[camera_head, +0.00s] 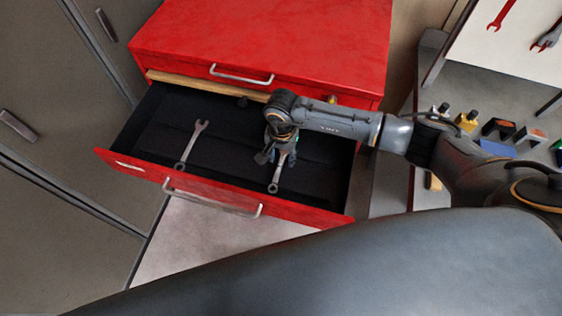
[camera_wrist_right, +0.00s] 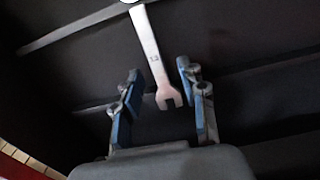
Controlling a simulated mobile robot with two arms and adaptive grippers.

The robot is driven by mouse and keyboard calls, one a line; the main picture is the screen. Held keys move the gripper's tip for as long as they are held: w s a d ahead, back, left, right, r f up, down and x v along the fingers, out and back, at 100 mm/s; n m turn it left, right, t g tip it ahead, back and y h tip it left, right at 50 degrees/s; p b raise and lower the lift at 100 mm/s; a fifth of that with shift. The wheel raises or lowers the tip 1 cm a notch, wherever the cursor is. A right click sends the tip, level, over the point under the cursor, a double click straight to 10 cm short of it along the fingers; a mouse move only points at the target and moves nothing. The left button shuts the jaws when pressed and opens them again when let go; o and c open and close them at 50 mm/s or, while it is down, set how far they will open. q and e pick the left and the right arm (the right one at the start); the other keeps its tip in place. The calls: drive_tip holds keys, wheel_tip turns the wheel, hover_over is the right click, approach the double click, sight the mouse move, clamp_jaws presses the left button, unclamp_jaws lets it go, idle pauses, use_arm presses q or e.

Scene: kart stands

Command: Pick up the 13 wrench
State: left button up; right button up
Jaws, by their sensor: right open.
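The drawer (camera_head: 128,169) of the red cabinet is open and holds two silver wrenches. One wrench (camera_head: 190,147) lies in the left part of the drawer. The other wrench (camera_head: 275,180) lies to the right, its upper end partly hidden by my right gripper (camera_head: 274,155). In the right wrist view this wrench (camera_wrist_right: 149,45) bears a small mark that looks like 13. Its open-jaw end lies between the blue finger pads of my right gripper (camera_wrist_right: 159,82) in the picture. The gripper is open, with gaps on both sides of the wrench. My left gripper is out of view.
The red cabinet top (camera_head: 270,40) is above the drawer, and the drawer's front handle (camera_head: 211,199) faces the lower side. A workbench with several small tools (camera_head: 500,128) is at right. Grey lockers (camera_head: 50,100) stand at left.

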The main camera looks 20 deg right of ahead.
drive_tip(key=shift+f, duration=0.1)
idle(0.4)
clamp_jaws()
